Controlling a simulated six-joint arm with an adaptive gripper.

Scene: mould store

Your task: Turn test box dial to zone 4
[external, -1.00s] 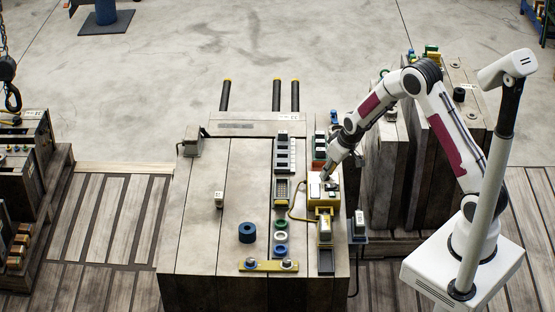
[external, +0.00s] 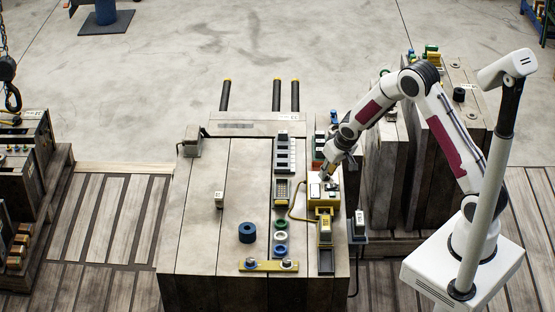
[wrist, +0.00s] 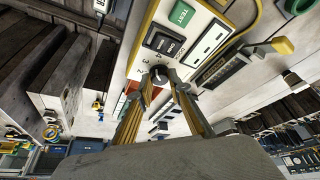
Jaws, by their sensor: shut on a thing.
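The test box (external: 314,203) is a yellow and white box on the large wooden-topped block, right of its middle. In the wrist view the test box's pale panel (wrist: 206,18) carries a green TEST button (wrist: 182,13), a dark rocker switch (wrist: 165,43) and a small dark dial (wrist: 158,71). Printed numbers, among them 2, 3 and 4, lie to the left of the dial. My gripper (wrist: 159,77) is shut on the dial, one finger on each side. The dial's pointer is hidden or too small to read. In the external view my gripper (external: 324,176) reaches down onto the box top.
A yellow-ended device (external: 325,230) stands just in front of the box. Blue, white and green rings (external: 281,237) and a yellow bar (external: 268,265) lie to the left front. Upright blocks (external: 385,170) stand close on the right. The block's left top is mostly clear.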

